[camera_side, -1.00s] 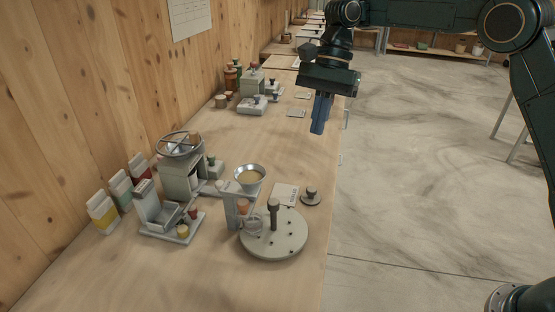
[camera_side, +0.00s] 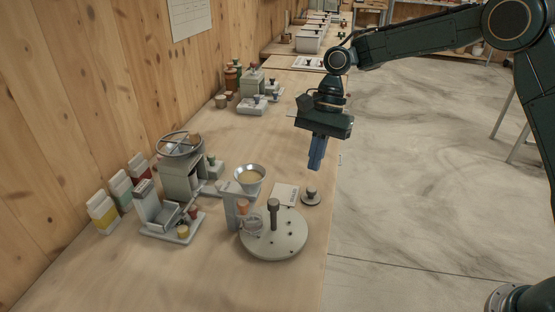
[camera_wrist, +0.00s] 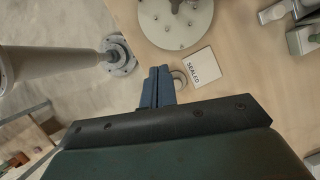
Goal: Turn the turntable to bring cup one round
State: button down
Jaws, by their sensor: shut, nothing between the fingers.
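The turntable (camera_side: 285,243) is a round grey disc with small dark pegs or holes and an upright dark post (camera_side: 273,214) near its middle. A clear cup (camera_side: 253,225) stands at its left side, below the funnel; I cannot read any number on it. In the wrist view the turntable (camera_wrist: 190,32) is cut off by the top edge. My gripper (camera_side: 315,168) points down above the bench's right edge, behind and above the turntable, apart from it. Its blue fingers (camera_wrist: 158,72) are together and empty.
A small knobbed disc (camera_side: 311,198) lies behind the turntable, near my fingers. A card marked "SEALED" (camera_wrist: 201,67) lies beside it. A funnel (camera_side: 249,175) on a stand and a handwheel machine (camera_side: 180,147) stand to the left. Cartons (camera_side: 102,213) line the wall.

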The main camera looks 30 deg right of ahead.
aim_at(294, 231)
jog(key=shift+f, duration=0.95)
jog(key=x, duration=1)
jog(key=shift+a, duration=0.1)
jog(key=shift+s+a, duration=0.5)
jog(key=shift+a, duration=0.45)
jog(key=shift+s+a, duration=0.4)
jog(key=shift+a, duration=0.35)
jog(key=shift+s+a, duration=0.1)
